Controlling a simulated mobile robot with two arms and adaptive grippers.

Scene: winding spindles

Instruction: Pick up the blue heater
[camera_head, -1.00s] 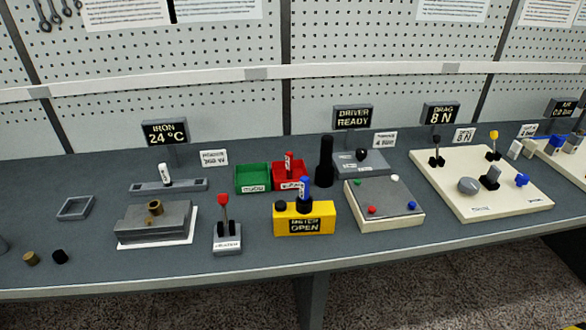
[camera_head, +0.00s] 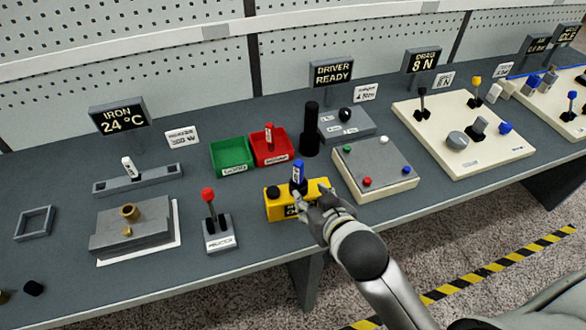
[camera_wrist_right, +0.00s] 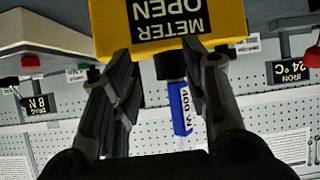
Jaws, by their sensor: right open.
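The blue heater (camera_head: 298,175) stands upright in a dark socket on the yellow meter (camera_head: 283,207). It carries a white label reading 400 W in the right wrist view (camera_wrist_right: 181,108), where the scene appears upside down. My right gripper (camera_head: 322,203) is just in front and to the right of the heater, over the meter's right end and covering part of its display. In the wrist view my right gripper (camera_wrist_right: 164,58) has its fingers spread, with the heater showing between them, closer to the right finger. Nothing is held. My left gripper is out of view.
A black post (camera_head: 311,130) stands behind the heater. A red bin (camera_head: 287,157) holding a red piece and a green bin (camera_head: 218,154) are behind left. A red-knobbed lever (camera_head: 209,205) stands left; a cream panel (camera_head: 358,190) with coloured knobs is right.

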